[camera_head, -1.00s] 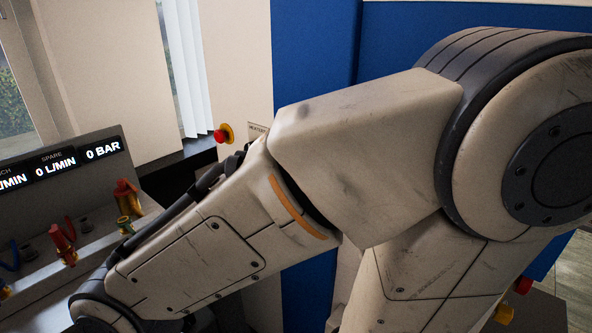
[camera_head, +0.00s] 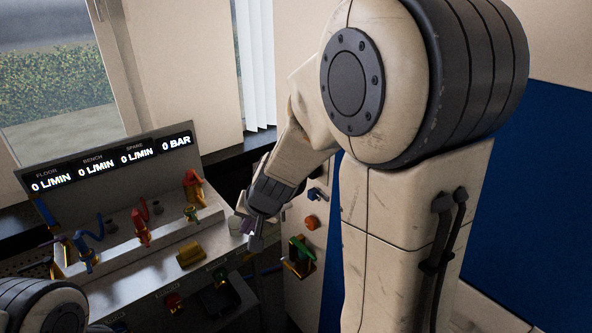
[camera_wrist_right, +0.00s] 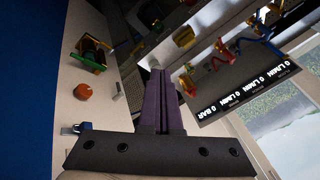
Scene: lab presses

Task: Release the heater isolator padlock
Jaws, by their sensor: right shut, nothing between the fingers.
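A small blue-and-metal piece that looks like the padlock (camera_head: 315,194) is on the pale cabinet front, left of my right arm's upright link. It also shows at the lower left of the right wrist view (camera_wrist_right: 84,127), beside the gripper. It is too small to tell whether its shackle is open. My right gripper (camera_head: 257,240) points down in front of the bench panel, left of the padlock and apart from it. In the right wrist view, its purple fingers (camera_wrist_right: 158,88) are together with nothing between them. My left gripper is out of view; only a left arm link shows.
Below the padlock are an orange knob (camera_head: 310,222) and a green-and-yellow valve-like fitting (camera_head: 302,252). The sloped bench panel (camera_head: 165,275) carries red, blue and yellow fittings under a digital display (camera_head: 118,158). My right arm fills much of the middle.

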